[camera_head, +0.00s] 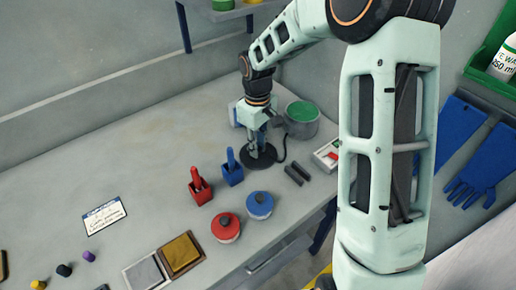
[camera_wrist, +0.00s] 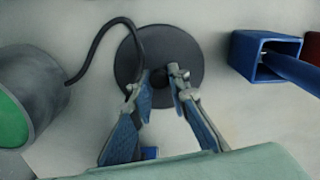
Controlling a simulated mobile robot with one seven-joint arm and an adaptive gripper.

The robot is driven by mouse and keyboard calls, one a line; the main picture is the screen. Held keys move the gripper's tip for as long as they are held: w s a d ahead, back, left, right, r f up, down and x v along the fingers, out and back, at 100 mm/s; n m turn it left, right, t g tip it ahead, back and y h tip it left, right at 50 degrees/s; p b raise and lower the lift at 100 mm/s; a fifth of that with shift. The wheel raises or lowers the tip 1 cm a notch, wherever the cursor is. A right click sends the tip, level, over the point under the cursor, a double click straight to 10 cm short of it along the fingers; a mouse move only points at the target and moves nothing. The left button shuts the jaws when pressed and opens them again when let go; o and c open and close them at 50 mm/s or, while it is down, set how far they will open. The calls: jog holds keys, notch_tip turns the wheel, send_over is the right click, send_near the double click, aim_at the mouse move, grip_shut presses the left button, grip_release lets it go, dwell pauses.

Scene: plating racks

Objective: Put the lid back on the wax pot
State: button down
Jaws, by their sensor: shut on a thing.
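The wax pot (camera_head: 299,127) is a grey round pot with a green surface inside its open top, at the back of the bench. In the wrist view the pot (camera_wrist: 42,80) is at the left edge, partly cut off. The lid (camera_head: 268,156) is a dark flat disc just in front and left of the pot. In the wrist view the lid (camera_wrist: 160,45) lies below my gripper (camera_wrist: 162,83), whose fingers are shut on its small central knob. My gripper (camera_head: 257,147) points down at it. I cannot tell whether the lid touches the bench.
A dark cable (camera_wrist: 98,38) curves from the pot to the lid's edge. A blue holder (camera_head: 232,174) and a red holder (camera_head: 200,190) stand close left. Red (camera_head: 226,228) and blue (camera_head: 259,205) lidded jars are nearer the front edge. Black bars (camera_head: 297,175) lie right of the lid.

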notch_tip(320, 180, up, 10)
jog(key=p, duration=0.1)
jog(key=n+p, duration=0.6)
jog(key=p, duration=0.3)
send_near(302, 111)
notch_tip(302, 111, down, 4)
jog(key=b, duration=0.3)
jog(key=shift+r, duration=0.15)
jog(key=shift+f+b, duration=0.55)
jog(key=shift+f, duration=0.55)
jog(key=shift+f, duration=0.15)
dwell(0.9)
jog(key=c, duration=1.3)
grip_release()
jog(key=shift+o, duration=0.2)
